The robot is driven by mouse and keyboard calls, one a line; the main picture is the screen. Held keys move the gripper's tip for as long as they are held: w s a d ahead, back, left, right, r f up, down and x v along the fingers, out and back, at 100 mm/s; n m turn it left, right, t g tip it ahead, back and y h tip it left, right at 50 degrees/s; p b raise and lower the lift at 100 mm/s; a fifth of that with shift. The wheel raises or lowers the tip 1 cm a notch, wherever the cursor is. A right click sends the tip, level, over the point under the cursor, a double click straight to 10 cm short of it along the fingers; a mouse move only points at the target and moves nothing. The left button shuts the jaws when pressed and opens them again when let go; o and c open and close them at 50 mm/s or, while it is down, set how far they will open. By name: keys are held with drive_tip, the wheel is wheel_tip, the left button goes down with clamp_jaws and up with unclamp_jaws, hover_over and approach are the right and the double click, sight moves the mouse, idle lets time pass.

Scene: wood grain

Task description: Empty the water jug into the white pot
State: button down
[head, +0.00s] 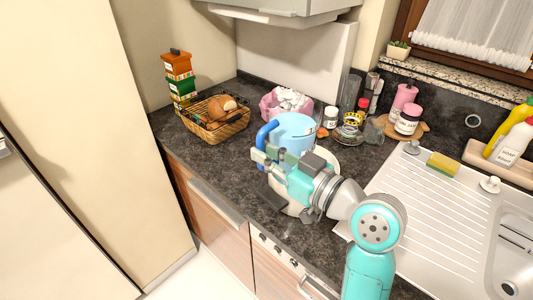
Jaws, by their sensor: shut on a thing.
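The water jug (293,132) is light blue with a darker blue handle (264,135). It is in the middle of the head view, at the far side of my gripper (266,160). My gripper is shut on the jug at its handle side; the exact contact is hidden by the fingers. The white pot (329,155) shows only in part, below and behind my gripper and wrist. The jug appears close to the pot, but I cannot tell its height above it or how far it tilts. The inside of the pot and the water are hidden.
A wicker basket with bread (216,122) and stacked boxes (179,78) stand at the left. A pink bowl (272,105) and several jars and glasses are behind the jug. The sink drainer (415,205) with a yellow sponge (443,164) is at the right. The counter's front left is clear.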

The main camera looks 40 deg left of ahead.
sight(258, 139)
drive_tip(key=shift+s+d, duration=0.1)
idle(0.3)
drive_tip(key=shift+s+r+m, duration=0.25)
drive_tip(key=shift+m, duration=0.45)
drive_tip(key=shift+s+r+m, duration=0.2)
drive_tip(key=shift+m, duration=0.5)
drive_tip(key=shift+r, duration=0.1)
drive_tip(key=shift+r+m, duration=0.45)
drive_tip(key=shift+m, duration=0.25)
drive_tip(key=shift+r, duration=0.1)
drive_tip(key=shift+w+r+m, duration=0.15)
drive_tip(key=shift+r+m, duration=0.35)
drive_tip(key=shift+m, duration=0.3)
